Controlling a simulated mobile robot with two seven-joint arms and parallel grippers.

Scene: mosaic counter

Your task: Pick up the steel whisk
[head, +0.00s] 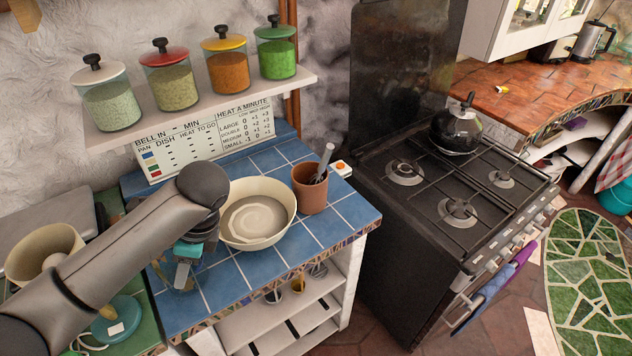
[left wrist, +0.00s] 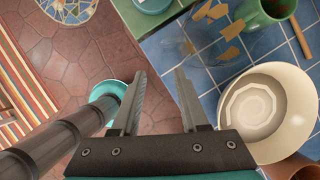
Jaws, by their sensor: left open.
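A grey metal handle (head: 325,161), which looks like the steel whisk's, leans up out of a terracotta pot (head: 310,193) on the blue tiled counter (head: 335,228). Its lower end is hidden inside the pot. My left gripper (head: 183,274) is over the counter's front left part, left of the cream bowl (head: 238,239) and apart from the pot. In the left wrist view its two fingers (left wrist: 158,85) are spread with nothing between them. There the pot (left wrist: 294,168) shows only at the lower right edge. My right gripper is not in view.
The cream bowl (left wrist: 285,140) stands between my left gripper and the pot. A shelf (head: 205,101) with several lidded jars hangs above. A black stove (head: 405,232) with a kettle (head: 456,130) is to the right. A green mug (left wrist: 263,12) shows in the left wrist view.

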